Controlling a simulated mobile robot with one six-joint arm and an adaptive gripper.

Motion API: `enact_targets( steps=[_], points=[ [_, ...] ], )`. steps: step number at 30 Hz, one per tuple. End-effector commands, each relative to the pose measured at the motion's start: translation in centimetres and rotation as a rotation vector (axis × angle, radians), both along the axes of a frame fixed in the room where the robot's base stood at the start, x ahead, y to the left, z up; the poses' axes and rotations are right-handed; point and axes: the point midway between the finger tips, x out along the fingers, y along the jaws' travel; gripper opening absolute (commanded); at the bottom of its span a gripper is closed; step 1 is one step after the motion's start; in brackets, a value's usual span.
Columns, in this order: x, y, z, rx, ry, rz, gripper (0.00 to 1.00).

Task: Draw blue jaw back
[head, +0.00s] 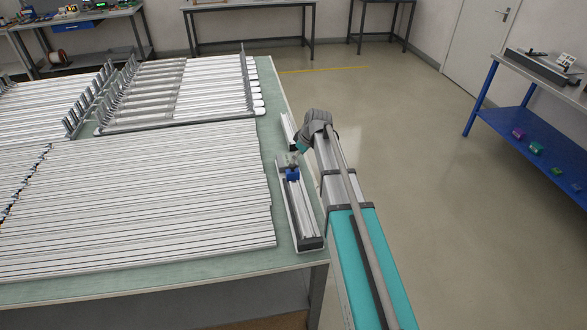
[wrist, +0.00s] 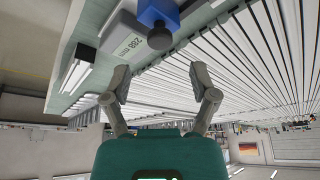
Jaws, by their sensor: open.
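The blue jaw (head: 292,174) sits on a long narrow pale rail fixture (head: 301,214) near the right edge of the table, towards the fixture's far end. In the wrist view the blue jaw (wrist: 154,11) is at the top edge, partly cut off, with a dark round knob (wrist: 160,37) on it. Beside it is a grey block (wrist: 118,42) with printed marks. My gripper (wrist: 160,80) is open and empty, its fingers spread and apart from the jaw and knob. In the head view my gripper (head: 300,147) is small, just beyond the jaw.
The green-topped table (head: 200,263) is largely covered by rows of pale rails (head: 130,205) left of the fixture. A blue-framed bench (head: 530,125) stands at the right, with open floor (head: 430,150) between.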

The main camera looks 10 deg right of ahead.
Motion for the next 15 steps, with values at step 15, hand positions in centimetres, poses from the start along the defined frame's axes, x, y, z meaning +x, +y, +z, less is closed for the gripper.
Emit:
enact_targets(
  steps=[15],
  points=[
    [1.1,1.1,-4.0,0.0,0.0,0.0,0.76]
  ],
)
